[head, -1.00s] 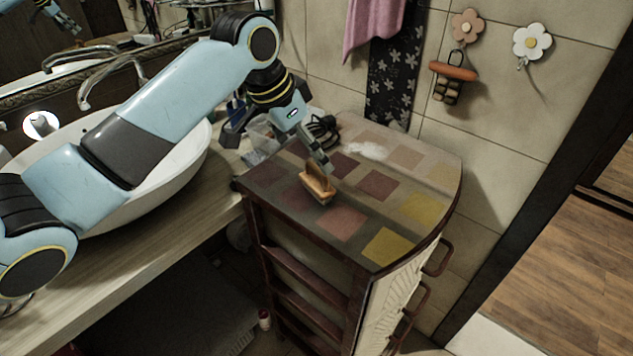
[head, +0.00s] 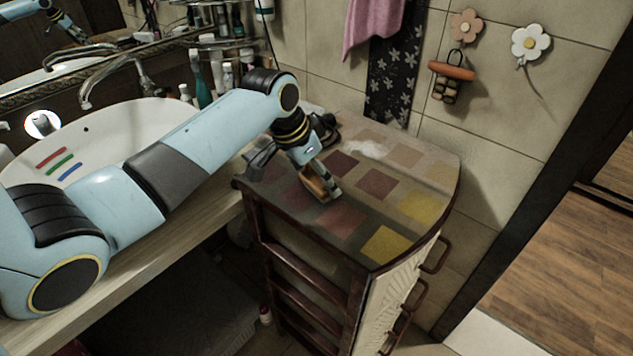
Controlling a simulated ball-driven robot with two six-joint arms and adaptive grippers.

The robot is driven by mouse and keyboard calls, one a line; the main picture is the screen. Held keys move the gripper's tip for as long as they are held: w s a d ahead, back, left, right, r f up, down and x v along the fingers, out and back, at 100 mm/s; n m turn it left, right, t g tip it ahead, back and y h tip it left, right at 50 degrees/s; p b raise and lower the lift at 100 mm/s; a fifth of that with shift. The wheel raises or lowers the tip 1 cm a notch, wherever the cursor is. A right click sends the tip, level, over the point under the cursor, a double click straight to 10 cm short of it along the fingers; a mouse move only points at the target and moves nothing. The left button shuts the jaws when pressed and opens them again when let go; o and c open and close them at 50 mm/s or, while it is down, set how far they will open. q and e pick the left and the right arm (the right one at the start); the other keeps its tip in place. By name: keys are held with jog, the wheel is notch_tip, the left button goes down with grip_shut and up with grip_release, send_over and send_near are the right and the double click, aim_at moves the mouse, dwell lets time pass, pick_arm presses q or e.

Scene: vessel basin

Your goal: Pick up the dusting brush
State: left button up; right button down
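The dusting brush (head: 312,188), a small orange-brown wooden piece, is on the checkered top of the wooden cabinet (head: 345,222), near its front left part. My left gripper (head: 320,182) reaches down over it from above. A grey finger lies against or just in front of the brush's right side and hides part of it. The other finger is hard to make out, so I cannot tell whether the gripper has closed on the brush. My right gripper is not in view.
A white basin (head: 110,125) with red, green and blue strips inside stands on the wooden counter (head: 190,232) at left. White powder (head: 372,149) lies toward the cabinet's back. The cabinet top's right side is clear. Bottles (head: 203,85) stand behind my arm.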

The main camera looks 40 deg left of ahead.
pick_arm(q)
jog(key=c, duration=0.8)
jog(key=shift+o, duration=0.2)
jog(key=shift+r, duration=0.1)
jog(key=shift+r, duration=0.25)
jog(key=r, duration=0.2)
jog(key=r+b, duration=0.1)
jog(key=shift+w+d+r, duration=0.1)
jog(key=shift+d+r, duration=0.15)
jog(key=shift+r, duration=0.1)
jog(key=d+r+b, duration=0.2)
jog(key=d+r, duration=0.4)
jog(key=d, duration=0.5)
jog(key=shift+w+r, duration=0.25)
jog(key=shift+r, duration=0.05)
